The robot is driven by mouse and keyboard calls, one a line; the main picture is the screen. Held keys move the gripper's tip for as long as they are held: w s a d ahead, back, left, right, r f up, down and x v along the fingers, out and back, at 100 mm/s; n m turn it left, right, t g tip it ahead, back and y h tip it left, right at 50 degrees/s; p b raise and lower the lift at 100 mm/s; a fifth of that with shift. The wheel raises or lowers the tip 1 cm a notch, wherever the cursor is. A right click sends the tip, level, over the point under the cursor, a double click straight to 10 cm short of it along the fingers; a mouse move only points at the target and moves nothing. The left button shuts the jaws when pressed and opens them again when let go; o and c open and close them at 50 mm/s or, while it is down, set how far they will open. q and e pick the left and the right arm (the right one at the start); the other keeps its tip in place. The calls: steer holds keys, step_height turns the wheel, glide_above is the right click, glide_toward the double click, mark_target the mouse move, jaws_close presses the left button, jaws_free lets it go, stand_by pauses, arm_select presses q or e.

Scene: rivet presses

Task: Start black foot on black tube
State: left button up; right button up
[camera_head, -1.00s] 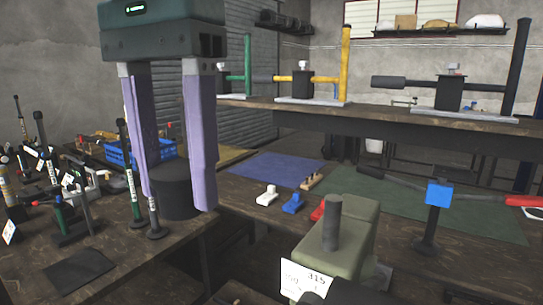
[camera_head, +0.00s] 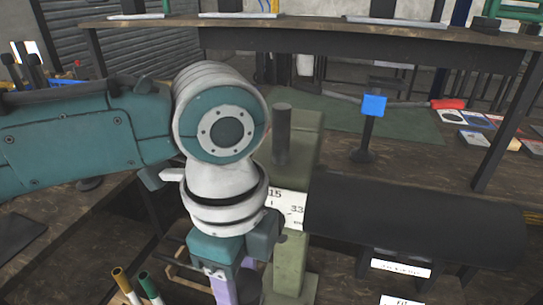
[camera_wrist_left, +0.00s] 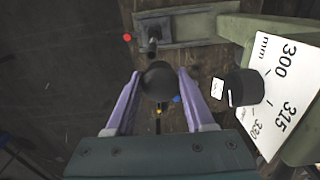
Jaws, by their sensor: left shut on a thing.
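My left gripper (camera_head: 235,287) points down beside the green machine, its lilac fingertips cut off by the lower edge of the head view. In the left wrist view, the gripper (camera_wrist_left: 158,78) is shut on a dark round piece, the black foot (camera_wrist_left: 159,84). The head view does not show the foot. A long black rounded body (camera_head: 415,222), apparently the black tube, lies right of the machine. A short black cylinder (camera_wrist_left: 243,88) sits right of the foot in the wrist view, apart from it; I cannot tell if it is the tube's end. My right gripper is not in view.
The green machine (camera_head: 292,265) with a white scale label (camera_head: 288,208) stands close to the gripper's right. A blue-topped black post (camera_head: 371,125) stands on the bench behind. White cards (camera_head: 400,268) show below the black body. Coloured tubes (camera_head: 135,287) stand at lower left.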

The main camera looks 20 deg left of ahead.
arm_select(q)
steer(key=f+m, duration=0.1)
steer(key=s+f, duration=0.1)
steer(key=s+f+m, duration=0.1)
steer(key=shift+d+f+m, duration=0.2)
steer(key=shift+d+m, duration=0.1)
step_height(320, 180, down, 6)
steer(key=b, duration=0.4)
steer(key=shift+a+r, duration=0.1)
steer(key=shift+r, duration=0.1)
steer(key=shift+f, duration=0.1)
steer(key=shift+w+p, duration=0.1)
steer(key=shift+p, duration=0.55)
stand_by(1.4)
steer(key=shift+f+b, duration=0.9)
steer(key=shift+f, duration=0.2)
